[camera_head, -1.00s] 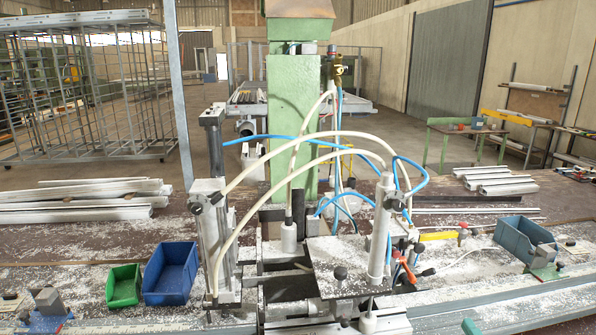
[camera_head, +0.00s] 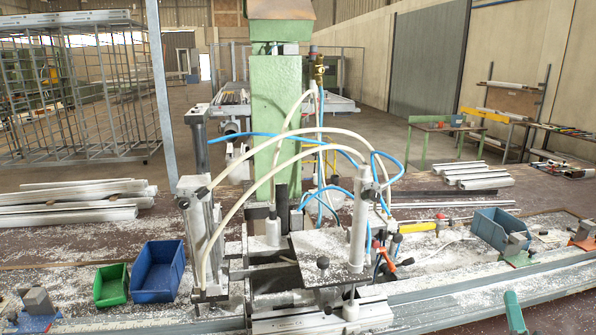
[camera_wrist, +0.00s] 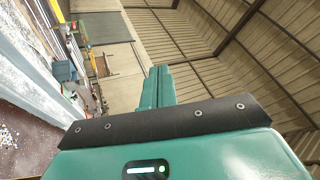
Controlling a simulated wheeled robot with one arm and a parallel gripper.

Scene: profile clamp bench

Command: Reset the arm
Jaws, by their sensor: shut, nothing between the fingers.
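My gripper (camera_wrist: 158,86) shows in the wrist view as two teal fingers lying together, with nothing between them. They point up the picture, with the hall wall and roof behind them. In the head view a teal piece of my arm or gripper (camera_head: 514,313) rises from the bottom edge at the lower right, in front of the bench's metal rail. It touches nothing that I can see. The rest of the arm is outside the head view.
The clamp machine (camera_head: 330,250) with its hoses stands mid-bench. A green bin (camera_head: 112,286) and a blue bin (camera_head: 158,272) stand left of it. Another blue bin (camera_head: 492,228) and an orange block (camera_head: 584,231) are at the right. Aluminium profiles (camera_head: 75,215) lie at the back left.

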